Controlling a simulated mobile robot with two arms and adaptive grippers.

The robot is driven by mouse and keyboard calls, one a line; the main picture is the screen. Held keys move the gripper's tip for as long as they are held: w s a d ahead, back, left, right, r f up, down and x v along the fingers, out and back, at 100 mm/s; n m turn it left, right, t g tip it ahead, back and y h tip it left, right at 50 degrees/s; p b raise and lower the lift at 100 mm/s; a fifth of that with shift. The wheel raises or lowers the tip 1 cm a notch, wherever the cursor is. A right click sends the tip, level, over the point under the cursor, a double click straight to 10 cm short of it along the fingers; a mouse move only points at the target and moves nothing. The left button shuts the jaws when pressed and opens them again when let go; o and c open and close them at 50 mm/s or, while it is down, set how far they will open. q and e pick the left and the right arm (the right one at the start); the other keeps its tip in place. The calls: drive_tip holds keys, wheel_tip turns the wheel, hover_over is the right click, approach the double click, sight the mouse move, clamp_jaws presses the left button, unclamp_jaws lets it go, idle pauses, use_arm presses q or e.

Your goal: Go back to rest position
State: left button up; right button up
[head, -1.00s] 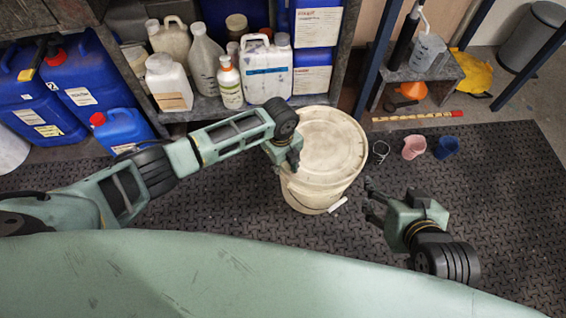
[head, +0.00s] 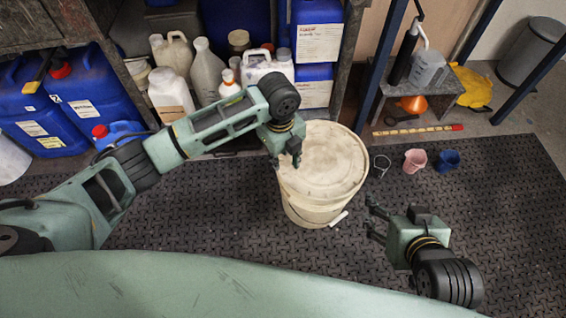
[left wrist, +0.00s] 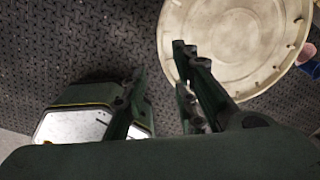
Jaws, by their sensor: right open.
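My left gripper (head: 286,160) hangs at the left edge of a cream bucket (head: 318,212) with its lid on. Its fingers look apart and empty in the left wrist view (left wrist: 158,85). The bucket's round lid (left wrist: 235,35) shows there beyond the right finger; touch cannot be told. My left arm is stretched out from the left. My right gripper (head: 374,220) is to the right of the bucket, over the dark mat. Its two fingers are spread, point left, and hold nothing.
Shelves with white jugs (head: 173,92) and blue canisters (head: 92,95) stand behind my left arm. A pink cup (head: 414,161), a blue cup (head: 447,160) and a wire loop (head: 381,165) lie right of the bucket. The mat (head: 515,220) at right is clear.

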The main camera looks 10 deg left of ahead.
idle(0.6)
